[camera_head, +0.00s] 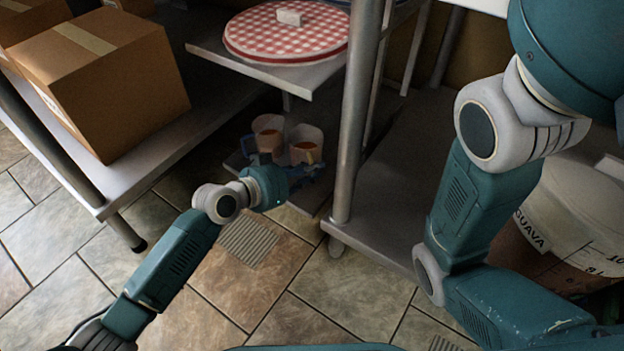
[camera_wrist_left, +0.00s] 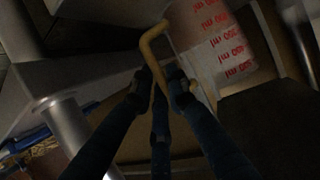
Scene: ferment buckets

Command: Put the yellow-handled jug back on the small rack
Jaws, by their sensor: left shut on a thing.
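The yellow-handled jug (camera_wrist_left: 215,45) is clear with red ml markings in the left wrist view. Its yellow handle (camera_wrist_left: 153,45) runs between the fingers of my left gripper (camera_wrist_left: 160,80), which is shut on it. In the head view two small jugs, a rear left one (camera_head: 268,124) and a front right one (camera_head: 306,135), show close together at the low dark shelf. My left gripper (camera_head: 306,174) is just below the front right jug. I cannot tell whether the held jug touches the shelf. My right gripper is out of view.
A red-checked round lid (camera_head: 285,32) lies on a metal shelf (camera_head: 240,64) above the jugs. A metal post (camera_head: 357,120) stands right of them. Cardboard boxes (camera_head: 110,85) sit at left, and a large GUAVA bucket (camera_head: 570,215) at right. The tiled floor (camera_head: 330,290) is clear in front.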

